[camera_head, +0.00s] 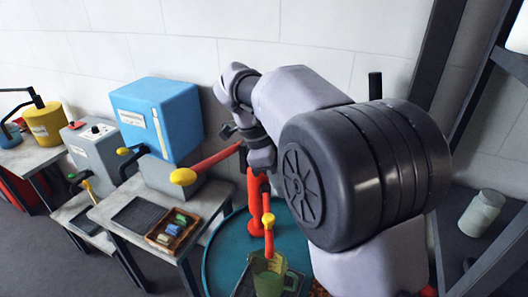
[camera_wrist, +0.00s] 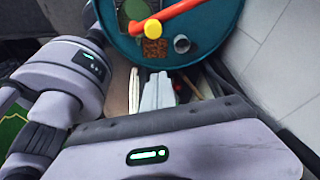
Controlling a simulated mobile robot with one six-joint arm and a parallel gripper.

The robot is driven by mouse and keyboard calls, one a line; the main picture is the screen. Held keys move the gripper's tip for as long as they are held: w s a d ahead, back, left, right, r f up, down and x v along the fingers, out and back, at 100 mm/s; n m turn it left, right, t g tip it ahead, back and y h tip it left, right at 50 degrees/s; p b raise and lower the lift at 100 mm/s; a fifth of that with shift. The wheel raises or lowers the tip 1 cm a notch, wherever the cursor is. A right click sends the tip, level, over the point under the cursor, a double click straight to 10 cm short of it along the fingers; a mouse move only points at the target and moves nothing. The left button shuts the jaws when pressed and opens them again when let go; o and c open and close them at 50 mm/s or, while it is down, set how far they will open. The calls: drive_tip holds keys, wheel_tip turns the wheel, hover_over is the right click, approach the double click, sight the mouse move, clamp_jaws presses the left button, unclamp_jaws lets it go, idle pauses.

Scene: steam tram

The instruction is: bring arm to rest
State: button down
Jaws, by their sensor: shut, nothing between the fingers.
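My arm reaches across the head view, its large dark joint in front. It bends down at the back to my small dark gripper (camera_head: 262,160), which is shut and empty, beside a red lever (camera_head: 212,160) with a yellow knob. The fingertips are small and partly hard to make out. Below it are a red post (camera_head: 256,190) and a second yellow knob (camera_head: 268,220), over a teal round top (camera_head: 222,262). In the wrist view, the teal round top (camera_wrist: 210,18) shows with an orange-red lever (camera_wrist: 184,10). My own lavender parts fill the lower and left areas there.
A green jug (camera_head: 268,274) stands below the yellow knob. A blue machine (camera_head: 158,118) and a wooden tray (camera_head: 160,244) with several coloured blocks are at the left. The pale wall is close behind my arm.

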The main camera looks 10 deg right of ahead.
drive_tip(key=s+f+n+t+y+b, duration=0.2)
drive_tip(key=s+f+n+b, duration=0.2)
drive_tip(key=s, duration=0.3)
drive_tip(key=s+a+f+n+t+y+b, duration=0.1)
drive_tip(key=s+f+n+t+y+b, duration=0.1)
drive_tip(key=s+f+n+b, duration=0.2)
drive_tip(key=s+a+f+n+t+y+b, duration=0.1)
drive_tip(key=s+f+n+t+b, duration=0.2)
drive_tip(key=s+n, duration=0.6)
wheel_tip(320, 180, down, 2)
drive_tip(key=s+b, duration=0.2)
drive_tip(key=b, duration=0.1)
drive_tip(key=shift+a+y, duration=0.15)
drive_tip(key=shift+y, duration=0.25)
